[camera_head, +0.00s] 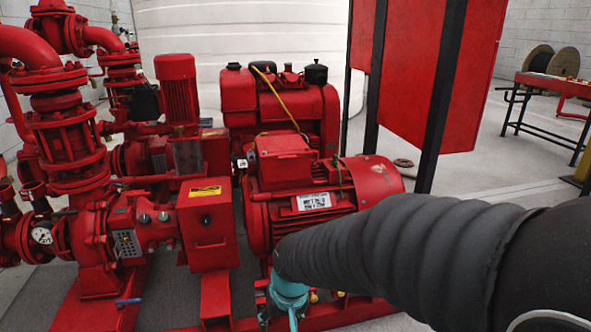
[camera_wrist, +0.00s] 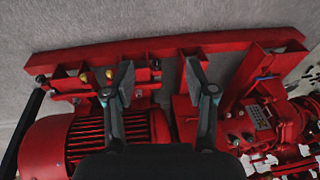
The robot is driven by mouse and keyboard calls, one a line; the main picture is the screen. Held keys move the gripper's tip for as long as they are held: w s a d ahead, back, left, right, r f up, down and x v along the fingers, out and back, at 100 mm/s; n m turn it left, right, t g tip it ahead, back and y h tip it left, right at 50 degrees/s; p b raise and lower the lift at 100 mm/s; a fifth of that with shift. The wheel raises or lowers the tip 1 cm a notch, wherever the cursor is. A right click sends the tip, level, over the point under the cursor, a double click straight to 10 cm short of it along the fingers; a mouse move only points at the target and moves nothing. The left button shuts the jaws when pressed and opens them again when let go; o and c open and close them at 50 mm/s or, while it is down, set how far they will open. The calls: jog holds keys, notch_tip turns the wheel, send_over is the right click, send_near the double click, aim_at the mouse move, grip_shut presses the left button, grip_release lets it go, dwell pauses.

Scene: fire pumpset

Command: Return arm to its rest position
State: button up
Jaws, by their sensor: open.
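My arm, in a dark ribbed sleeve, reaches in from the right edge of the head view and extends in front of the red motor (camera_head: 323,190). My gripper shows in the wrist view (camera_wrist: 158,88) with its two dark fingers spread apart and nothing between them. In the head view the arm hides most of the gripper; a teal part shows at the arm's end, low in front of the motor. In the wrist view the fingers are over the red base frame (camera_wrist: 100,54), with the motor (camera_wrist: 75,140) at lower left. Whether they touch anything cannot be told.
Red pumps and pipes (camera_head: 65,140) with a pressure gauge (camera_head: 41,236) fill the left. A red panel (camera_head: 420,75) on black posts stands behind my arm. A white tank (camera_head: 235,35) is at the back. A red workbench (camera_head: 550,85) stands at far right. Grey floor is open between panel and bench.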

jog(key=s+d+r+m+t+h+p, duration=0.1)
jog(key=s+d+r+p, duration=0.2)
jog(key=s+d+r, duration=0.3)
jog(key=s+d+r+m+t+h+p, duration=0.1)
jog(key=s+d+r, duration=0.5)
jog(key=d+r, duration=0.7)
jog(key=shift+s+r+m+t+p, duration=0.3)
jog(key=shift+t+p, duration=0.5)
jog(key=shift+p, duration=0.25)
